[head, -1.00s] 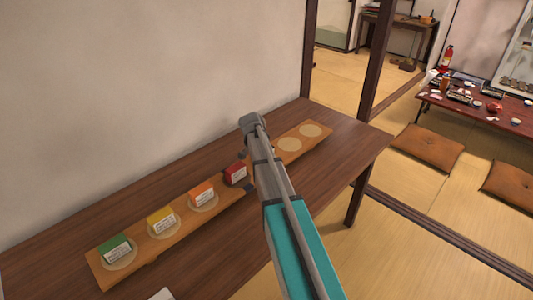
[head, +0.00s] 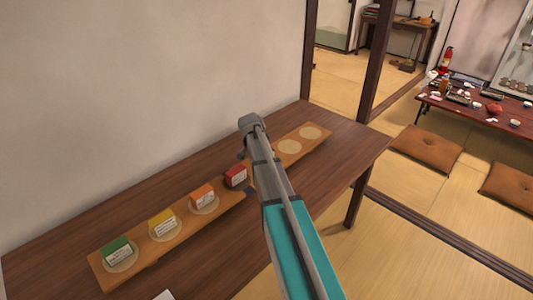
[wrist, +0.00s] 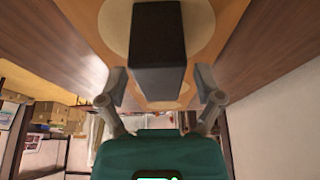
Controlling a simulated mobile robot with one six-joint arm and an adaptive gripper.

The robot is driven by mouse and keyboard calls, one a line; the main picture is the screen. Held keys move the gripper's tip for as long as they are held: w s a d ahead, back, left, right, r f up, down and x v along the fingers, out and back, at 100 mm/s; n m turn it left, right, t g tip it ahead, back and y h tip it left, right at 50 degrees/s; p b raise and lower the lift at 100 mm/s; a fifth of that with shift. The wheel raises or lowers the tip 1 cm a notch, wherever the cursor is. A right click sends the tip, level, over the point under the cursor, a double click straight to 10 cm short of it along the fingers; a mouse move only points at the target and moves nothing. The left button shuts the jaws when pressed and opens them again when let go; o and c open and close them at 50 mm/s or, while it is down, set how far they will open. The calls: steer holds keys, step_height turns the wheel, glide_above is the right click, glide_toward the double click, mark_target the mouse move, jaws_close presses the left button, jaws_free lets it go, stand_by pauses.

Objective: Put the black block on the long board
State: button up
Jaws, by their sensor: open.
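The long board (head: 178,236) lies on the dark wooden table and bears a row of pale round spots. A green block (head: 117,250), a yellow block (head: 162,222), an orange block (head: 202,195) and a red block (head: 236,176) stand on it. The black block (wrist: 157,45) shows in the wrist view over a pale round spot (wrist: 113,28) of the board. My gripper (wrist: 160,88) is open, with one finger on each side of the black block and visible gaps. My arm hides the block in the head view; I cannot tell whether it touches the board.
Two bare pale spots (head: 289,147) show at the board's far end. The brown table (head: 75,215) stands against a plain wall, with a white card (head: 164,295) at its near edge. Cushions (head: 428,148) and a low set table (head: 480,110) lie to the right.

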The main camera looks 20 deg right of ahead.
steer(key=p+v, duration=0.9)
steer(key=v, duration=0.2)
stand_by(0.3)
stand_by(0.6)
steer(key=s+a+n+y, duration=0.2)
steer(key=s+a+n, duration=0.5)
steer(key=s, duration=0.5)
steer(key=s+a+f+n+g+y, duration=0.1)
steer(key=s+a+n+y, duration=0.1)
steer(key=s+a+n, duration=0.5)
steer(key=s+a, duration=0.3)
steer(key=s, duration=0.2)
steer(key=shift+s+a+f+g, duration=0.2)
steer(key=shift+s+a+g, duration=0.1)
steer(key=shift+a, duration=0.1)
